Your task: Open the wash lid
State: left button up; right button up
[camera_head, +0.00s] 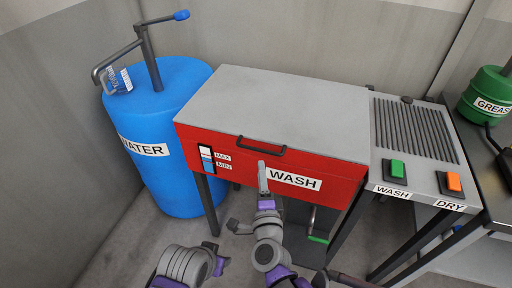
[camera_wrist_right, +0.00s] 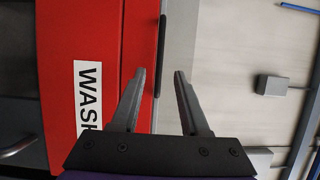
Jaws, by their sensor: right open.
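The wash station is a red tank (camera_head: 330,187) with a flat grey lid (camera_head: 270,100), which lies shut. A black bar handle (camera_head: 262,148) sits at the lid's front edge, above the WASH label (camera_head: 294,180). My right gripper (camera_head: 263,172) is in front of the red face, just below the handle. In the right wrist view its two fingers (camera_wrist_right: 159,76) are spread, and the dark handle (camera_wrist_right: 162,55) shows between their tips in the picture. No contact is visible.
A blue water barrel (camera_head: 170,170) with a pump stands left of the tank. On the right are a grey panel with a green button (camera_head: 397,168) and an orange button (camera_head: 453,182), and a green grease can (camera_head: 487,93). The space above the lid is clear.

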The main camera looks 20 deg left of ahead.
aim_at(259, 152)
jog(key=x, duration=0.9)
jog(key=shift+w, duration=0.25)
grip_shut()
dwell(1.0)
